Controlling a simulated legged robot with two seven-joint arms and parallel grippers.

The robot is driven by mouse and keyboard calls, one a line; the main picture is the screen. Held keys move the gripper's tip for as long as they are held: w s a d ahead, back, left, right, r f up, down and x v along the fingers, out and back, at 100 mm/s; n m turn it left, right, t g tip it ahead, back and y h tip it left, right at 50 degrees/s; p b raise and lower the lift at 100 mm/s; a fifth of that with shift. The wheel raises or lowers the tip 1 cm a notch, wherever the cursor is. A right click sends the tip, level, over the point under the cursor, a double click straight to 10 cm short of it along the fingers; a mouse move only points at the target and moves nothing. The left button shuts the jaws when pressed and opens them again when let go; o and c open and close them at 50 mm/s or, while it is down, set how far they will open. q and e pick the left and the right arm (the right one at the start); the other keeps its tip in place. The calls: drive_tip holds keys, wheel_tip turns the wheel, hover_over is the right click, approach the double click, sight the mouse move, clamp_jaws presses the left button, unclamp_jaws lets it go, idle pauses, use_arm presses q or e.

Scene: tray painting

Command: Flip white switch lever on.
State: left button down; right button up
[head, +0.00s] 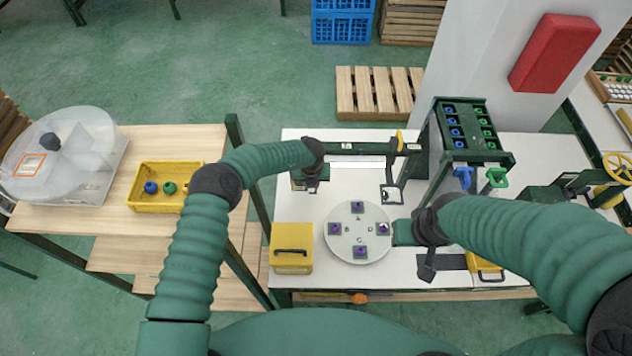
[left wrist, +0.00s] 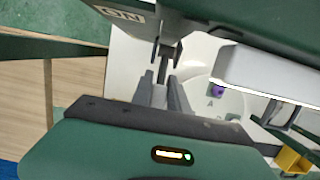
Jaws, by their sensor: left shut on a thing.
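My left gripper (head: 310,180) is at the dark switch box at the back left of the white table. In the left wrist view my left gripper (left wrist: 164,88) is closed on a narrow greyish piece, the switch lever (left wrist: 164,62), just below the dark green housing. An "ON" label (left wrist: 122,14) shows upside down on that housing. The lever is mostly hidden by the fingers, and its exact angle is unclear. My right gripper (head: 408,232) is low at the right of the round plate; its fingers are not clear.
A white light bar (head: 357,163) hangs beside the switch, also in the left wrist view (left wrist: 265,75). A round white plate (head: 345,215) carries several purple-topped pieces. A yellow box (head: 291,248) stands front left. A green rack (head: 468,130) stands right.

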use_arm(q)
drive_tip(key=shift+w+a+r, duration=0.15)
drive_tip(key=shift+w, duration=0.05)
drive_tip(key=c, duration=1.7)
unclamp_jaws()
drive_tip(key=o, duration=0.4)
drive_tip(key=shift+d, duration=0.3)
use_arm(e)
drive_tip(key=shift+w+a, duration=0.1)
drive_tip(key=shift+w, duration=0.15)
use_arm(q)
drive_tip(key=shift+a, duration=0.1)
drive_tip(key=shift+r, duration=0.1)
drive_tip(key=b+v, duration=0.3)
drive_tip(key=v, duration=1.3)
drive_tip(key=shift+r, duration=0.25)
use_arm(e)
wheel_tip(320, 180, down, 4)
drive_tip(key=shift+s+a+r, duration=0.1)
drive_tip(key=shift+a+r, duration=0.05)
drive_tip(key=shift+r, duration=0.1)
